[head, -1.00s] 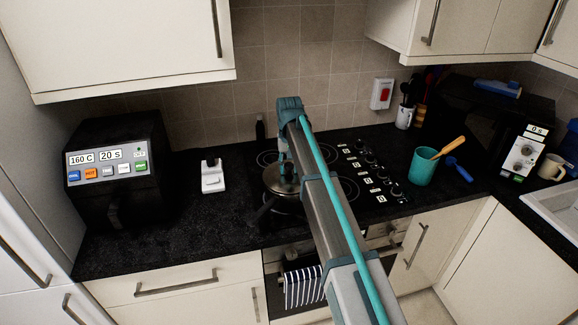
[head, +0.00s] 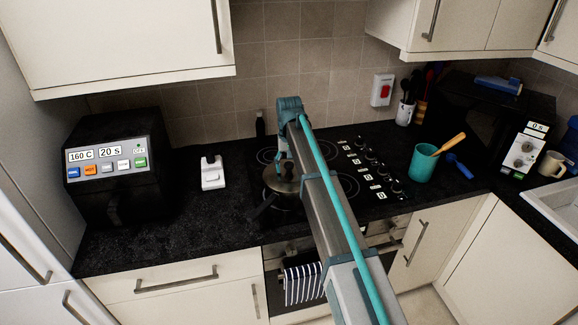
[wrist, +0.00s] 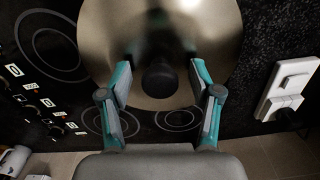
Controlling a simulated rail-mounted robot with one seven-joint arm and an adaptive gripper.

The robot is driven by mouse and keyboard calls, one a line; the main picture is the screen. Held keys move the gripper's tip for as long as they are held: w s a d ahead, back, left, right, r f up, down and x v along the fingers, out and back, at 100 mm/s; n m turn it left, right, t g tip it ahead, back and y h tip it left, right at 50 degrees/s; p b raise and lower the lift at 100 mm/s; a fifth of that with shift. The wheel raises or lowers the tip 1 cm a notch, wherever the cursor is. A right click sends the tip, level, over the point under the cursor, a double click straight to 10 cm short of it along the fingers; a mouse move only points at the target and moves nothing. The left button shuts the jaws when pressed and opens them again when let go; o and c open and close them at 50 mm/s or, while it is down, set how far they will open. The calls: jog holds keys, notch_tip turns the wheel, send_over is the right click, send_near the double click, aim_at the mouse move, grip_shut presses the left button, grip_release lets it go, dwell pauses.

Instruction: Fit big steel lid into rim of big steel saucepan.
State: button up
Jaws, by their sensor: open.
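The big steel lid (wrist: 215,25) is a round, shiny disc with a black knob (wrist: 160,79) in the wrist view. In the head view the lid (head: 275,183) lies over the big steel saucepan on the hob, and a dark pan handle (head: 262,207) points to the front left. The lid looks about level, but I cannot tell whether its edge is seated in the rim all round. My gripper (head: 285,158) is above the lid, pointing down. Its fingers are open on either side of the knob, with gaps between. The lid hides most of the saucepan.
The black hob (head: 345,185) surrounds the pan, with knobs along its right. A white device (head: 212,172) stands to the left, beside a black air fryer (head: 115,170). The counter front left is clear.

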aim_at(289, 164)
jog(key=shift+r, duration=0.15)
notch_tip(289, 164, up, 12)
dwell(0.4)
jog(key=s+d+f+g+h+p, duration=0.1)
jog(key=s+d+f, duration=0.6)
jog(key=s+f, duration=0.55)
jog(key=s+d+f+g+h, duration=0.15)
jog(key=s+d+f, duration=0.6)
jog(key=f, duration=0.75)
jog(key=s+d+f+g+h+p, duration=0.15)
jog(key=s+d+f, duration=0.45)
jog(key=s+f, duration=0.75)
jog(key=s+d+f+m+g+y+b, duration=0.1)
jog(key=s+f+y+b, duration=0.1)
jog(key=s+f, duration=0.8)
jog(key=s+d+f+m+g+y+b, duration=0.1)
jog(key=s+f+b, duration=0.3)
jog(key=s+f, duration=0.7)
jog(key=s+d+y, duration=0.1)
jog(key=s, duration=0.5)
jog(key=shift+f+g, duration=0.2)
jog(key=shift+g, duration=0.2)
jog(key=shift+d, duration=0.15)
